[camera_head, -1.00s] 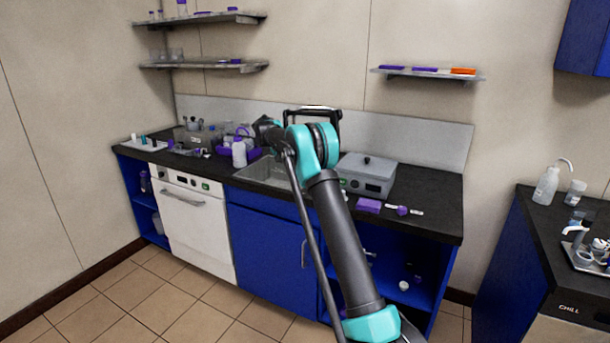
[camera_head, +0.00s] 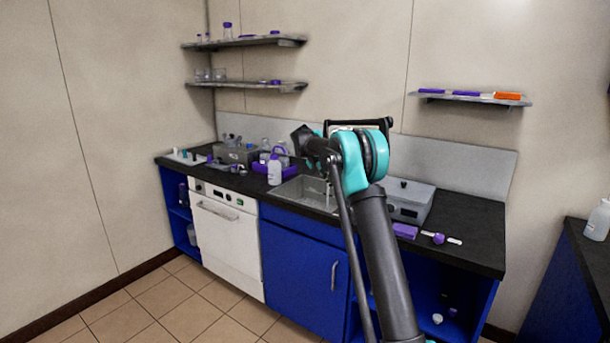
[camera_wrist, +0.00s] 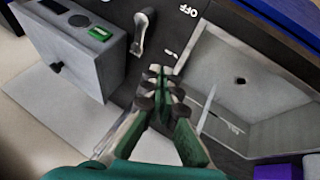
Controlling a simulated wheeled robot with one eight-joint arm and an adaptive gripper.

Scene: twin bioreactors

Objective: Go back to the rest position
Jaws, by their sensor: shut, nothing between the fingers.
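My gripper (camera_wrist: 160,82) shows in the wrist view with its fingers together and nothing between them. It hangs over the dark countertop, between the sink and a grey instrument. In the head view my arm reaches up over the bench in front of the sink, bent at its teal joint. The gripper's fingertips are hard to make out in the head view.
The bench holds a sink (camera_head: 300,189), a white wash bottle (camera_head: 274,171), a grey lidded instrument (camera_head: 409,205) and a purple box (camera_head: 405,231). Shelves (camera_head: 470,98) hang on the wall above. Open tiled floor (camera_head: 170,300) lies at the lower left.

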